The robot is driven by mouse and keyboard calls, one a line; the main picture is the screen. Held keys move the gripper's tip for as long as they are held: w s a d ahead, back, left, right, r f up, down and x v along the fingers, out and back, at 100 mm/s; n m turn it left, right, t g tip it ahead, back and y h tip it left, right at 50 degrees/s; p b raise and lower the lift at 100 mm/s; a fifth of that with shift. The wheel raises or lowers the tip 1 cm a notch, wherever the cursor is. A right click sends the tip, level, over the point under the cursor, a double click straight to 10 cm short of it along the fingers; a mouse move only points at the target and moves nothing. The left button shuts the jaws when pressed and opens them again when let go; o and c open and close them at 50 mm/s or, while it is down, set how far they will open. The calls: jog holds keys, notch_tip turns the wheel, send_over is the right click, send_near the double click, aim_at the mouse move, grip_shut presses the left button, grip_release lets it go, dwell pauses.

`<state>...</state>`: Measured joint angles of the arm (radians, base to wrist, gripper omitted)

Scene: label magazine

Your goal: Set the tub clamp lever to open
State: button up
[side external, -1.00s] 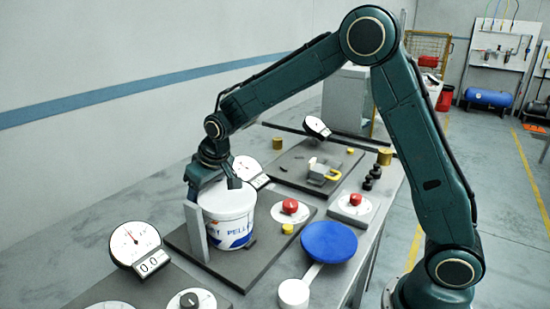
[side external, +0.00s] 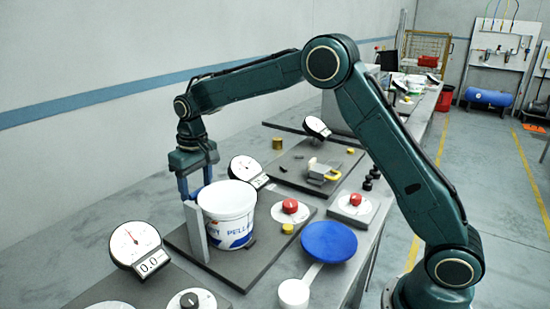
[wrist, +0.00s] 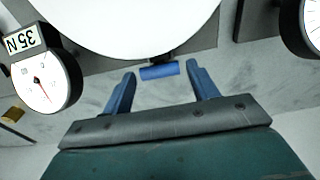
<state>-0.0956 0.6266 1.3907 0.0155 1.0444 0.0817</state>
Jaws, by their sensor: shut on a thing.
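The white tub (side external: 228,222) stands upright on a dark base plate, beside a grey upright post (side external: 195,232). Its pale round top (wrist: 130,18) fills the upper part of the wrist view. The blue clamp lever (wrist: 158,71) lies crosswise just outside the tub's rim, on a dark mount. My gripper (side external: 196,190) points down at the tub's far left side. In the side view the lever is hard to separate from the blue fingers.
Another gauge (side external: 135,244) stands front left. A red knob (side external: 290,206) and blue disc (side external: 329,242) lie right of the tub. The wall is behind.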

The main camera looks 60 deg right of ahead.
jog(key=shift+w+r+g, duration=0.1)
jog(key=shift+w+g, duration=0.2)
jog(key=shift+w, duration=0.1)
jog(key=shift+w+r, duration=0.1)
jog(key=shift+w, duration=0.9)
jog(key=o, duration=1.4)
jog(key=shift+r, duration=0.1)
jog(key=shift+s+r, duration=0.2)
jog(key=shift+r, duration=3.2)
jog(key=shift+s+r, duration=0.15)
jog(key=shift+r, duration=3.2)
